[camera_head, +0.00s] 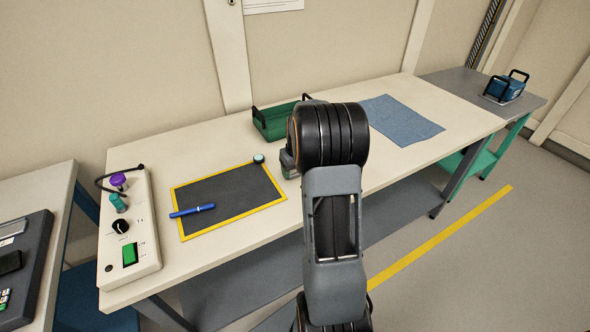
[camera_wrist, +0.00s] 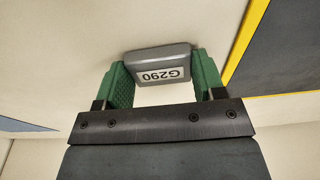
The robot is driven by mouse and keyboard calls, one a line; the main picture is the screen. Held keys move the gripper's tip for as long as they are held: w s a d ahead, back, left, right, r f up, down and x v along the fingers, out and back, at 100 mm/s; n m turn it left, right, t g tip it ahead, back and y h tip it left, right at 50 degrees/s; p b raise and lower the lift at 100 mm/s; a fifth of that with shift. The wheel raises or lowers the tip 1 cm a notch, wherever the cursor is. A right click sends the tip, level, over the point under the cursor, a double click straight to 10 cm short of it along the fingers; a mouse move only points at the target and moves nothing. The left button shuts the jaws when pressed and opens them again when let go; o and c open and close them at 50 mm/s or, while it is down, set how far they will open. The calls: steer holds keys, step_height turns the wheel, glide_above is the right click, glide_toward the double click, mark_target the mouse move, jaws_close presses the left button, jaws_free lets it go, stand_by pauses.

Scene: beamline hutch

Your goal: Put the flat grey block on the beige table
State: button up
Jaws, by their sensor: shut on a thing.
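The flat grey block (camera_wrist: 158,57), with a white label reading G290, is held between the green fingers of my gripper (camera_wrist: 162,75) in the wrist view. The beige table (camera_head: 400,100) lies beneath it, and its pale surface also fills much of the wrist view (camera_wrist: 60,60). I cannot tell whether the block touches the table. In the head view my gripper (camera_head: 289,172) is low over the middle of the table, right of the yellow-edged mat. My arm hides most of the gripper there, and the block cannot be made out.
The dark mat (camera_head: 230,195) has a blue pen (camera_head: 192,211) and a small round item (camera_head: 259,158). A green tray (camera_head: 275,120) stands behind my arm. A blue cloth (camera_head: 402,119) lies to the right. A white control box (camera_head: 128,230) is at the left end.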

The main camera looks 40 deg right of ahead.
steer(key=shift+f, duration=0.15)
steer(key=o, duration=1)
steer(key=shift+c, duration=0.2)
step_height(320, 180, up, 11)
steer(key=s, duration=0.2)
steer(key=s+a+r+p, duration=0.1)
steer(key=a+r, duration=0.2)
steer(key=a, duration=0.3)
steer(key=s+a+f+n+t, duration=0.1)
steer(key=s+a+f, duration=0.1)
steer(key=s+a, duration=1.2)
steer(key=a, duration=0.3)
steer(key=shift+s+f+n, duration=0.2)
steer(key=shift+f+n, duration=0.1)
steer(key=shift+f, duration=0.05)
